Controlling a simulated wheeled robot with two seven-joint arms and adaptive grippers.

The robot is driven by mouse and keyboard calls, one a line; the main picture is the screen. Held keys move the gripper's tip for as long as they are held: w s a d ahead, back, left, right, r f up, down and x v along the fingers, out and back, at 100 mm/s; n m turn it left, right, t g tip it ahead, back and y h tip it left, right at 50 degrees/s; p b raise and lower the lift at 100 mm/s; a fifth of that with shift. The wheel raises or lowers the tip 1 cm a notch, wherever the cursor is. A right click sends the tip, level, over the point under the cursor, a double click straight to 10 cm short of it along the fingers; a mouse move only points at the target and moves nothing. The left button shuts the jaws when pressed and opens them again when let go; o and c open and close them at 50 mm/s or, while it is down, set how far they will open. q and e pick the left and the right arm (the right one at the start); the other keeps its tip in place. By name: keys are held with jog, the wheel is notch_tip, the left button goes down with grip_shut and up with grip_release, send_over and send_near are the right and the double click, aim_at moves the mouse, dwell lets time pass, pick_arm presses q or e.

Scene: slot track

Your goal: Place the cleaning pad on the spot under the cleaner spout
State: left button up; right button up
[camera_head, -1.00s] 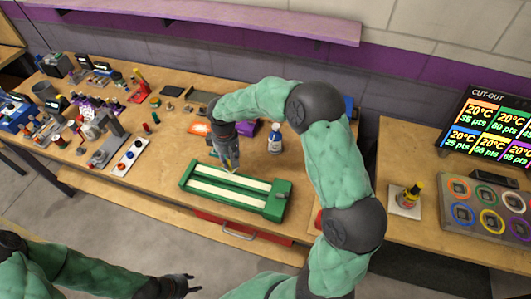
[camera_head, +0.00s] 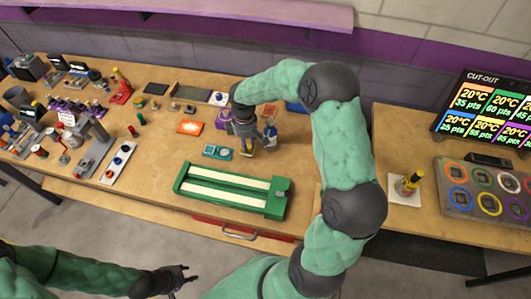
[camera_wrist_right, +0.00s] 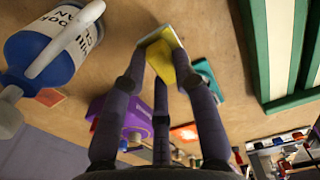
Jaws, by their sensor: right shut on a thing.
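The cleaning pad (camera_wrist_right: 163,48), yellow with a pale edge, is held between the fingertips of my right gripper (camera_wrist_right: 160,62). In the head view my right gripper (camera_head: 246,143) points down just left of the cleaner bottle, with a bit of yellow at its tips. The cleaner bottle (camera_head: 270,134) is blue and white, and fills the upper left of the right wrist view (camera_wrist_right: 50,45). The pad is apart from the bottle, and its height above the table is unclear. The spot under the spout cannot be made out. My left gripper (camera_head: 187,275) is open and empty, low in front of the table.
The green slot track (camera_head: 232,190) lies in front of my right gripper. A teal item (camera_head: 217,152), an orange item (camera_head: 190,127) and a purple item (camera_head: 222,119) are to the left. Tools crowd the table's left end. Bare tabletop surrounds the track.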

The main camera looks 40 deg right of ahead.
jog(key=s+d, duration=0.3)
jog(key=s, duration=0.1)
jog(key=shift+s+d, duration=0.3)
jog(key=shift+d, duration=0.05)
jog(key=shift+s+d+f+b, duration=0.2)
jog(key=shift+s+d+b, duration=0.15)
jog(key=shift+s+b, duration=0.15)
jog(key=shift+f+b, duration=0.4)
jog(key=shift+f, duration=1.15)
jog(key=shift+f, duration=0.15)
jog(key=o, duration=1)
notch_tip(320, 180, up, 12)
jog(key=p, duration=0.2)
jog(key=shift+r+p, duration=0.2)
jog(key=shift+p, duration=0.2)
